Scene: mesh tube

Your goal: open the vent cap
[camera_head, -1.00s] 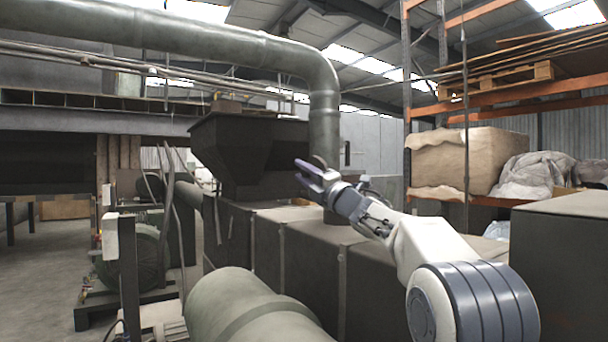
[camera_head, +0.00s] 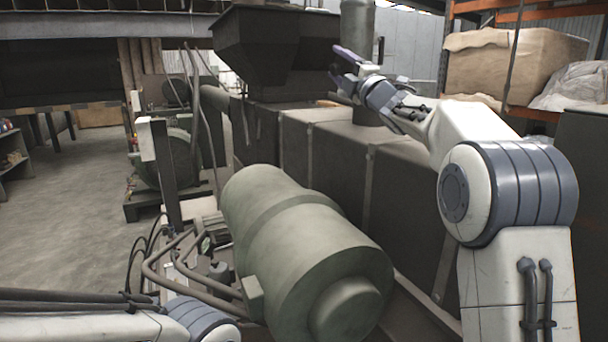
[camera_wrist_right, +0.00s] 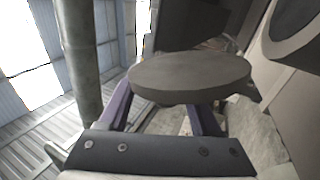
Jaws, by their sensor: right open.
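A round, flat grey disc (camera_wrist_right: 190,72), which looks like the vent cap, lies across the middle of the right wrist view. It covers the tips of my right gripper's purple fingers, so I cannot tell whether they touch it. In the head view my right gripper (camera_head: 343,67) is open beside the dark hopper, in front of the upright pipe. I cannot make out the cap clearly in the head view. My left arm shows at the bottom left of the head view, and its gripper is outside the picture.
A dark hopper (camera_head: 272,50) stands on a long dark housing (camera_head: 325,150). The grey upright pipe (camera_head: 358,20) rises behind my right gripper. A large green cylinder (camera_head: 300,240) fills the lower middle. Floor (camera_head: 70,210) is open at the left.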

